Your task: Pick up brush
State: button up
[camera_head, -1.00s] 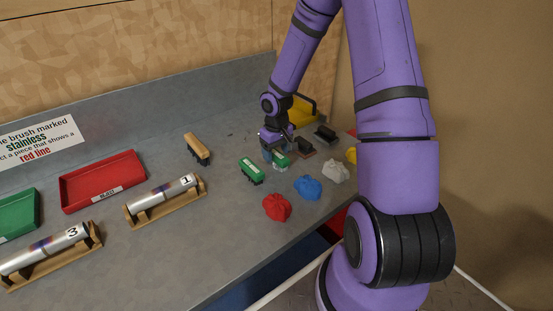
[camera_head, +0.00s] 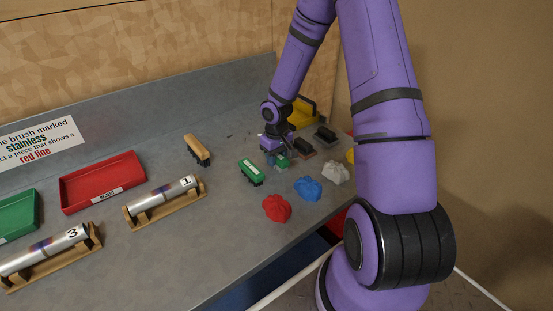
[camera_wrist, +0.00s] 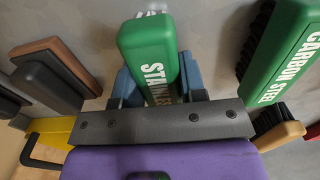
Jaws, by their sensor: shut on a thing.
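A brush with a green handle (camera_wrist: 146,44) marked STAINLESS lies between the two blue fingers of my gripper (camera_wrist: 158,80) in the wrist view. The fingers press on both sides of the handle, so my gripper is shut on it. In the head view, my gripper (camera_head: 274,154) is low over the bench, and only a small green part of the brush (camera_head: 283,163) shows beside the fingers. I cannot tell whether the brush touches the bench. A second green brush (camera_head: 251,171), marked CARBON STEEL in the wrist view (camera_wrist: 284,50), lies apart from it.
A brush with a tan handle (camera_head: 197,149) lies farther left. Two dark blocks (camera_head: 301,149) (camera_head: 325,134) and a yellow tray (camera_head: 304,110) are close behind my gripper. Red (camera_head: 277,208), blue (camera_head: 308,188) and white (camera_head: 336,172) crumpled cloths lie near the front edge.

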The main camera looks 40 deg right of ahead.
notch_tip(320, 180, up, 10)
dwell(0.5)
jog(key=shift+o, duration=1)
jog(key=shift+c, duration=0.3)
